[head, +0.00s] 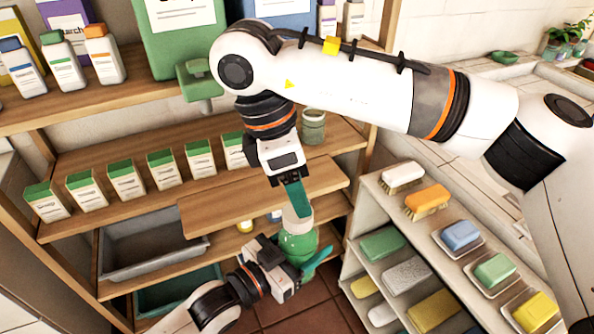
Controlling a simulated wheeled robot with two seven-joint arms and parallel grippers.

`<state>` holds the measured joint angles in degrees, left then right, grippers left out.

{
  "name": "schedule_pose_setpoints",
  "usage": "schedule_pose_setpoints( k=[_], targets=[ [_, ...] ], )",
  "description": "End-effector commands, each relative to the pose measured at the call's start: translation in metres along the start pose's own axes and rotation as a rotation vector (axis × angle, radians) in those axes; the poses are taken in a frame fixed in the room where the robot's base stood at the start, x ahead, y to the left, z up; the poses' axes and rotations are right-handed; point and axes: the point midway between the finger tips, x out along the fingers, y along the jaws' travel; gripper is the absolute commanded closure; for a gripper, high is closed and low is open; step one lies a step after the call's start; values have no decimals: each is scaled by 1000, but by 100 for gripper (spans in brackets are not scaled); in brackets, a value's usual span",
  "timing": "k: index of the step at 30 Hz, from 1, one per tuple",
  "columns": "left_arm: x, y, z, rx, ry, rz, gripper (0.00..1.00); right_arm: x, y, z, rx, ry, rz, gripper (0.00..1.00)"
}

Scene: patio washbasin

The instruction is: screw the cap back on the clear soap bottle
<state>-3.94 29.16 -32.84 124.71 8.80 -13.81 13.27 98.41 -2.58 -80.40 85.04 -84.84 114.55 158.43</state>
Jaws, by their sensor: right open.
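The soap bottle (298,243), with green contents, is upright in front of the shelves, partly hidden by my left gripper. My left gripper (300,262) comes from below left and is closed around the bottle's body, one teal finger showing on its right. A pale whitish piece (299,218) shows at the bottle's top; I cannot tell whether it is the cap sitting there or the bare neck. My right gripper (297,200) points down directly over it, open, its teal fingers close to or at the pale piece. The exact contact is hidden.
A wooden shelf unit holds several green-topped boxes (126,181), a grey tray (150,246) and small bottles (104,55). A wooden board (235,206) juts out behind the bottle. A pale rack (400,240) with brushes and soaps stands at right. Tiled floor lies below.

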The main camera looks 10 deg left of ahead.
Motion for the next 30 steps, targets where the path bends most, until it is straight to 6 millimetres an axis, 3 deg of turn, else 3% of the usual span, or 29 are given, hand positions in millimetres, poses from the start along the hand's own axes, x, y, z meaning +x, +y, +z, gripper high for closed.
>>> schedule_pose_setpoints(
  k=[30],
  targets=[
    [0,0,2,1,-4,0,100,-14,1,-6,-2064,-61,-161,38]
  ],
)
